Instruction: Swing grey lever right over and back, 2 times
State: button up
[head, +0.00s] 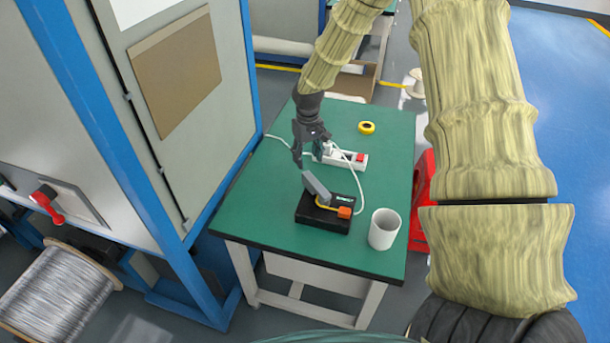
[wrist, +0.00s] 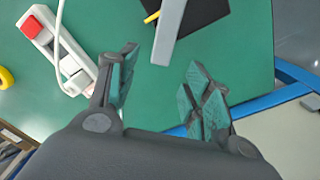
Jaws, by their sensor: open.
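The grey lever (head: 316,188) stands tilted up toward the upper left from a black box (head: 323,221) on the green table. My gripper (head: 306,156) is open and empty just above the lever's free end in the head view. In the wrist view my gripper (wrist: 162,62) has its fingers spread, and the grey lever (wrist: 169,28) reaches down into the gap between them. I cannot tell whether either finger touches it. The black box (wrist: 203,14) is cut off by the top edge there.
A white power strip (head: 345,157) with a red switch lies behind the box, its white cable looping past the box's right side. A white cup (head: 384,229) stands to the right. A yellow tape roll (head: 366,128) lies farther back. The table's left part is clear.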

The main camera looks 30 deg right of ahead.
aim_at(307, 173)
jog(key=shift+f+p, duration=1.5)
jog(key=shift+f, duration=3.35)
grip_shut()
